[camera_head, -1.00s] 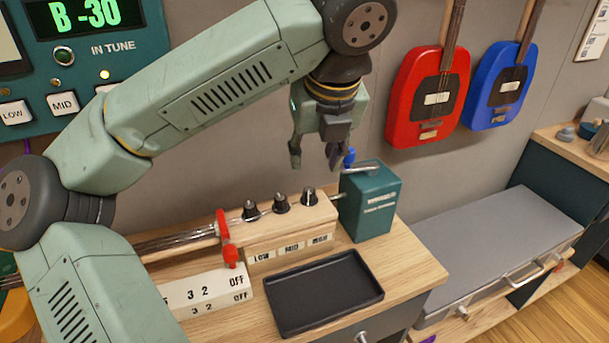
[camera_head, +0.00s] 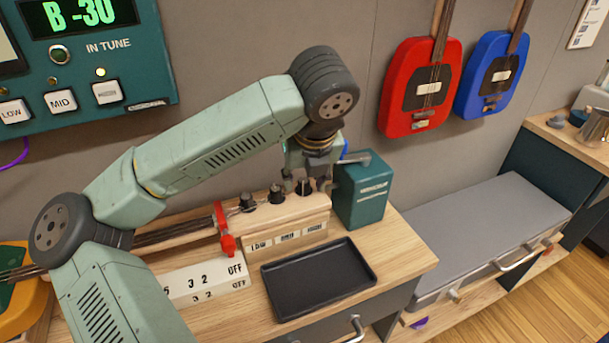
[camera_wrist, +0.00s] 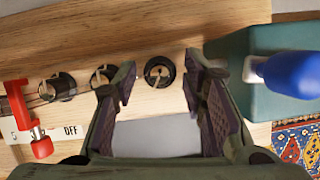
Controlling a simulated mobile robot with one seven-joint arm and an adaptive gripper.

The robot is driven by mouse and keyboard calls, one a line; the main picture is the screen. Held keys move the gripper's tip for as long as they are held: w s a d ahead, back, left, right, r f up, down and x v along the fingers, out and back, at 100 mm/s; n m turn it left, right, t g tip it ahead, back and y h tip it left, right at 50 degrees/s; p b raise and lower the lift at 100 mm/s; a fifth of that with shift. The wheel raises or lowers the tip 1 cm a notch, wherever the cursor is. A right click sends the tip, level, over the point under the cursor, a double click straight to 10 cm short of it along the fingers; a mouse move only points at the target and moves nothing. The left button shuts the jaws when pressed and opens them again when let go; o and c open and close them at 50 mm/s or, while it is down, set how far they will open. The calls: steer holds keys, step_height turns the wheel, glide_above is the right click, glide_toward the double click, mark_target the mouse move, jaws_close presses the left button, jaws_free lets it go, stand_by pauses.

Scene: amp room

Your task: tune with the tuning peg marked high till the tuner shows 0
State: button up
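The tuner (camera_head: 95,45) on the wall reads B -30 in green, and a yellow lamp is lit above its third button. Three black pegs stand on the wooden block (camera_head: 288,228), with labels below them; the right label is hard to read now. The right-hand peg (camera_head: 303,187), above that label, is the one marked high. My gripper (camera_head: 309,176) is down at this peg. In the wrist view the open gripper (camera_wrist: 158,82) has one finger on each side of the right-hand peg (camera_wrist: 159,72), with gaps visible. The middle peg (camera_wrist: 104,76) is close beside the left finger.
A teal box (camera_head: 363,195) with a crank stands just right of the pegs; its blue handle (camera_wrist: 290,74) is near my right finger. A red clamp (camera_head: 225,232) is at the left. A black tray (camera_head: 318,280) lies in front. Red and blue guitars hang behind.

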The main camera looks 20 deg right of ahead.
jaws_close()
steer(key=shift+f+m+b, duration=0.1)
steer(key=shift+m+b, duration=0.2)
steer(key=shift+b, duration=0.3)
steer(key=shift+f+m+h+b, duration=0.15)
steer(key=shift+m+h+b, duration=0.3)
steer(key=shift+b, duration=0.4)
steer(key=m+h+b, duration=0.1)
steer(key=m+b, duration=0.2)
steer(key=shift+w+a+m+b, duration=0.15)
steer(key=shift+m+b, duration=0.1)
steer(key=shift+b, duration=0.15)
steer(key=m+g+h+b, duration=0.1)
steer(key=m, duration=0.2)
steer(key=shift+r, duration=0.2)
steer(key=shift+r+m+g+h+b, duration=0.1)
steer(key=shift+m+g+h+b, duration=0.5)
steer(key=shift+m, duration=1.3)
steer(key=shift+o, duration=0.4)
jaws_free()
